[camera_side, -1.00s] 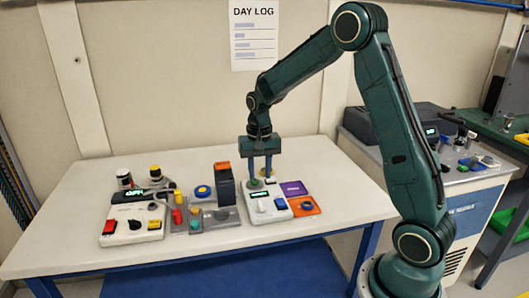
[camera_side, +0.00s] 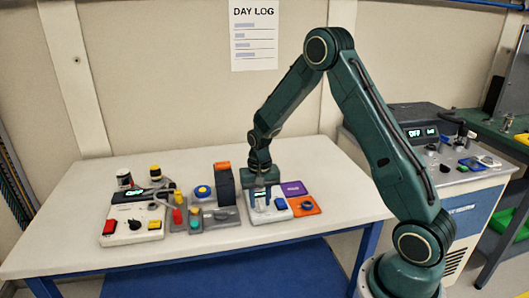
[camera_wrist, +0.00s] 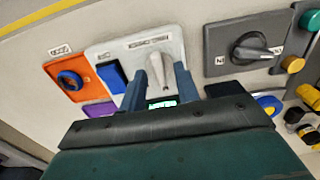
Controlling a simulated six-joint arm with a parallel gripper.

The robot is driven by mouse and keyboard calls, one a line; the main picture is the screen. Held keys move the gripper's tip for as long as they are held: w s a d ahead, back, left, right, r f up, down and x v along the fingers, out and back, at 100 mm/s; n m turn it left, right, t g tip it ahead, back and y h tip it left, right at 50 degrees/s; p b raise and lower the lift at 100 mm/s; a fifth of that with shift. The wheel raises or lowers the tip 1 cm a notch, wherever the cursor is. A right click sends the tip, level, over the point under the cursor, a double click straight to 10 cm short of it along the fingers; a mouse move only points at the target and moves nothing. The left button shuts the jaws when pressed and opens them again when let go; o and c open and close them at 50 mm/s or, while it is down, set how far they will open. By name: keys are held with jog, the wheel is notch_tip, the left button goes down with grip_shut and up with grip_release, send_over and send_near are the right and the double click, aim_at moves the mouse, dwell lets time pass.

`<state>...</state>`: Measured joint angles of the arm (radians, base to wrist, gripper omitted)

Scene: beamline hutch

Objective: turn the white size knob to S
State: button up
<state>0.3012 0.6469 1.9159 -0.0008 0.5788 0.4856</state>
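The white size knob (camera_wrist: 157,70) stands on a white panel box (camera_wrist: 104,54) in the wrist view. The box also shows in the side view (camera_side: 284,215), where my arm hides the knob in part. My gripper (camera_wrist: 160,74) is down at the box, with one blue finger on each side of the knob. Narrow gaps show between the fingers and the knob, so it looks open around it. The knob's pointed end faces the printed marks at the panel's edge, which are too blurred to read. A green-lit display (camera_wrist: 162,104) shows between the fingers.
A blue button (camera_wrist: 112,77) is close beside one finger. An orange panel with a blue ring knob (camera_wrist: 70,80) and a purple panel (camera_side: 294,188) adjoin the box. A grey box with a rotary switch (camera_wrist: 255,52) stands on the other side. The table's front right is clear.

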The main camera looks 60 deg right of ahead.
grip_shut()
jog(key=shift+n, duration=0.5)
jog(key=n, duration=0.3)
jog(key=shift+w+a+n, duration=0.1)
jog(key=shift+n, duration=1.9)
grip_release()
